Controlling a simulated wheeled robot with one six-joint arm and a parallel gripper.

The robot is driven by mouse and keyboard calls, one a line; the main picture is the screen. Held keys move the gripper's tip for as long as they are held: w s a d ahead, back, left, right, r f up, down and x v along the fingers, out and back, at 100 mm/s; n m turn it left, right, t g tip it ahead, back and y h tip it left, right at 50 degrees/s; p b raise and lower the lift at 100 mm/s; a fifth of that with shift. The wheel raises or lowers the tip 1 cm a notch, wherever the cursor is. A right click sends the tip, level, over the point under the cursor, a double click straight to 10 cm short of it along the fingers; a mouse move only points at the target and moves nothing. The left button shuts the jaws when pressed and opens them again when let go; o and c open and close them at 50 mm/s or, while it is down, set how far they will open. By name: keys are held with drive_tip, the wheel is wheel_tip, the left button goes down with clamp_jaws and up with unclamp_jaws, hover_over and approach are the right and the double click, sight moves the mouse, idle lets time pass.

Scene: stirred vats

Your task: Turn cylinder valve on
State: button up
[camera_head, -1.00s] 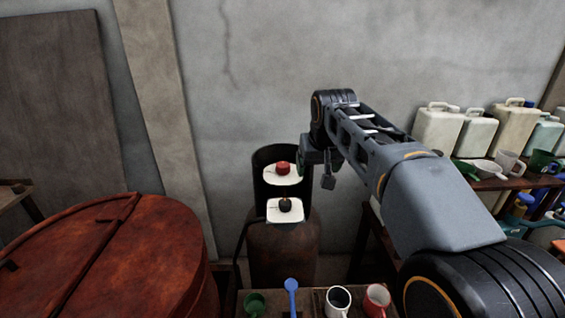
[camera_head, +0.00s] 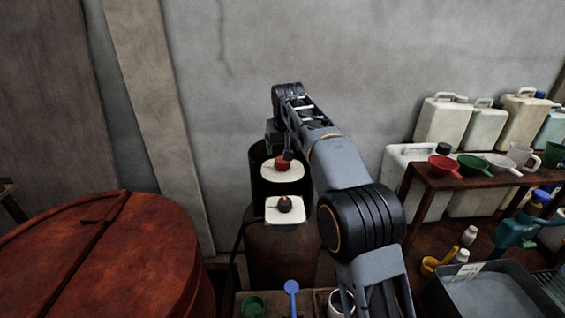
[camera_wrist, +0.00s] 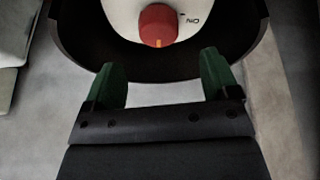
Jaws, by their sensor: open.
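The cylinder (camera_head: 281,255) is a rusty brown tank with a dark open collar at its top, against the wall. Inside the collar a red knob (camera_head: 282,163) sits on a white plate. Below it, a black knob (camera_head: 284,204) sits on a second white plate. In the wrist view the red knob (camera_wrist: 158,25) has an orange mark at its lower edge, and an "ON" label stands upside down to its right. My gripper (camera_wrist: 162,78) is open, its green fingers apart, below the knob in that view and not touching it. In the head view my arm partly hides the collar.
A large rusty vat lid (camera_head: 110,250) fills the left. A small table in front holds a blue spoon (camera_head: 291,290) and a green cup (camera_head: 252,306). At right, a shelf (camera_head: 470,183) holds cups and funnels, with several jugs behind and a grey basin (camera_head: 490,295) below.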

sight(282, 164)
drive_tip(key=x, duration=0.8)
drive_tip(key=shift+c, duration=0.5)
drive_tip(key=c, duration=0.8)
drive_tip(key=shift+d+n+p, duration=0.1)
drive_tip(key=shift+n+p, duration=0.2)
drive_tip(key=shift+p, duration=0.15)
drive_tip(key=n+y+p, duration=0.1)
drive_tip(key=n, duration=0.1)
drive_tip(key=shift+r+n+p, duration=0.15)
drive_tip(key=shift+n+p, duration=0.15)
drive_tip(key=shift+n+g+y+p, duration=0.6)
drive_tip(key=shift+n+y+p, duration=0.3)
drive_tip(key=shift+n, duration=1.3)
